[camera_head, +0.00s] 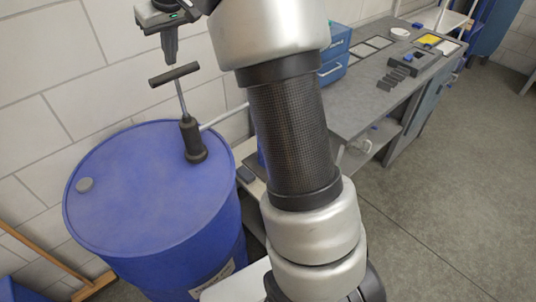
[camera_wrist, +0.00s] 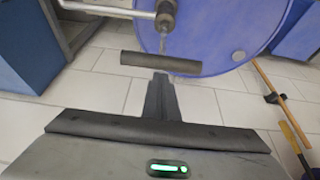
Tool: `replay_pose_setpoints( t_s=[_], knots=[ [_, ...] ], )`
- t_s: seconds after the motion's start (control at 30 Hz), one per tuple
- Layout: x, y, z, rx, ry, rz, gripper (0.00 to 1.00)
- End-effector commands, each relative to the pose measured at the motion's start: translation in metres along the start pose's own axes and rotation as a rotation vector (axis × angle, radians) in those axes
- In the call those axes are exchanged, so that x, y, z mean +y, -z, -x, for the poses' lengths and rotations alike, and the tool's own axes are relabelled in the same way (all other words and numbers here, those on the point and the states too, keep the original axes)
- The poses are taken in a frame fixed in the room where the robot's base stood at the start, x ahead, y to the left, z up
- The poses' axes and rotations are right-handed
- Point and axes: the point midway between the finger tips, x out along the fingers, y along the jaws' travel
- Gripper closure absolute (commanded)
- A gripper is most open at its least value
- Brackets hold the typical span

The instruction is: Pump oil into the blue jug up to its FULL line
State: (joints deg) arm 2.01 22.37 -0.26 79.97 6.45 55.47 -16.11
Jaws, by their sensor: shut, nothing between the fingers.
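A dark hand pump (camera_head: 194,140) stands upright on the blue drum (camera_head: 120,190), its rod raised and topped by a black T-handle (camera_head: 174,74). Its pale spout pipe (camera_head: 222,116) runs right and passes behind my arm. My gripper (camera_head: 169,60) is shut and empty, just above the T-handle. In the wrist view the gripper tips (camera_wrist: 160,78) point at the T-handle (camera_wrist: 160,63); I cannot tell if they touch. The blue jug is not clearly visible; a blue sliver (camera_head: 261,157) beside my arm may be part of it. Its FULL line and oil level are hidden.
A grey workbench (camera_head: 350,110) with blue drawers (camera_head: 335,55) and small dark parts (camera_head: 392,78) stands right of the drum. The wall is close behind the drum; open floor (camera_head: 440,200) lies at right.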

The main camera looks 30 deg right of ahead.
Motion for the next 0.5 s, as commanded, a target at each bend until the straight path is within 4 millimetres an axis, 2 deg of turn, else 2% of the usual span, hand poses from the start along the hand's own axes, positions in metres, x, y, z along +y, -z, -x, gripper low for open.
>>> replay_pose_setpoints(
  t_s=[0.5],
  knots=[
    [0.0, -0.008, -0.019, -0.001, 0.0, 0.0, 1.0]
  ],
)
